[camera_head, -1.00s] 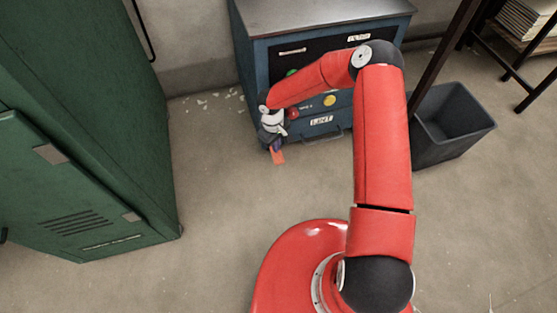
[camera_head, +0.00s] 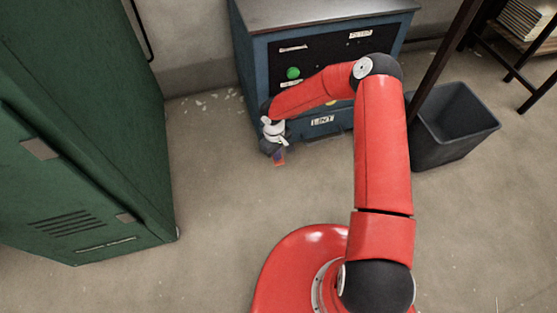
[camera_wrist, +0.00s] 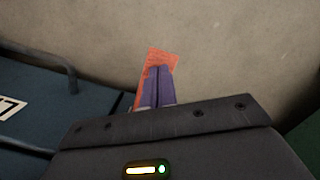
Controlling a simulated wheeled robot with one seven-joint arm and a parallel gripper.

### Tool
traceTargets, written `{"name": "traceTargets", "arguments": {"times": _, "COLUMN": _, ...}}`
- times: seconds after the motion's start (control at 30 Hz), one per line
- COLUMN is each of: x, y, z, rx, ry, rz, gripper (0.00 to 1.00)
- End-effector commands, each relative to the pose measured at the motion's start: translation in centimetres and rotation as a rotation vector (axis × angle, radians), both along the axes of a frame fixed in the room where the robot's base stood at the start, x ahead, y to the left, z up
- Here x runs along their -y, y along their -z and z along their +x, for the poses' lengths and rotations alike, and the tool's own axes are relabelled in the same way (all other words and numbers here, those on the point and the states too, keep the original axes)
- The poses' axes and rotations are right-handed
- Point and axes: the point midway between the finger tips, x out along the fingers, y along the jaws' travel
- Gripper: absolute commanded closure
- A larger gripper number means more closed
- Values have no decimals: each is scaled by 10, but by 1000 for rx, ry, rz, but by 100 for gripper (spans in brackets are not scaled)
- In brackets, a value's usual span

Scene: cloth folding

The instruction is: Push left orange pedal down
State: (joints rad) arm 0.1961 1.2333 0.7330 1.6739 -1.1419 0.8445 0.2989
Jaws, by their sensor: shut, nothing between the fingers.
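The orange pedal (camera_wrist: 160,60) shows in the wrist view as a flat textured plate just beyond and under my fingertips. In the head view the orange pedal (camera_head: 280,160) sits low at the front left foot of the blue machine (camera_head: 249,85), partly hidden by my gripper. My gripper (camera_wrist: 158,72) has its two purple fingers shut together with nothing between them, and they overlap the pedal in the wrist view. I cannot tell whether the tips touch it. In the head view my gripper (camera_head: 278,152) points down at the pedal.
The machine has a green button (camera_head: 293,72) and a LINT label (camera_head: 322,121). A green cabinet (camera_head: 90,150) stands to the left. A dark bin (camera_head: 453,125) stands to the right. The concrete floor (camera_head: 215,200) in front of the machine is clear.

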Motion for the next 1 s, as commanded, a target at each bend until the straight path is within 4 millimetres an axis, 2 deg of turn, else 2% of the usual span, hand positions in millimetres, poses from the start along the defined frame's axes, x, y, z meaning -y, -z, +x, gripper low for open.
{"name": "traceTargets", "arguments": {"times": 0.03, "x": 0, "y": 10, "z": 0, "rx": 1, "ry": -1, "rz": -1, "gripper": 100}}
{"name": "traceTargets", "arguments": {"times": 0.23, "x": 0, "y": 35, "z": 0, "rx": 1, "ry": -1, "rz": -1, "gripper": 100}}
{"name": "traceTargets", "arguments": {"times": 0.3, "x": 0, "y": 28, "z": 0, "rx": 1, "ry": 0, "rz": 1, "gripper": 100}}
{"name": "traceTargets", "arguments": {"times": 0.43, "x": -1, "y": 27, "z": 1, "rx": 1, "ry": -1, "rz": 0, "gripper": 100}}
{"name": "traceTargets", "arguments": {"times": 0.7, "x": -22, "y": 19, "z": 20, "rx": 2, "ry": -1, "rz": -1, "gripper": 100}}
{"name": "traceTargets", "arguments": {"times": 1.0, "x": -22, "y": 17, "z": 20, "rx": 0, "ry": 0, "rz": 0, "gripper": 100}}
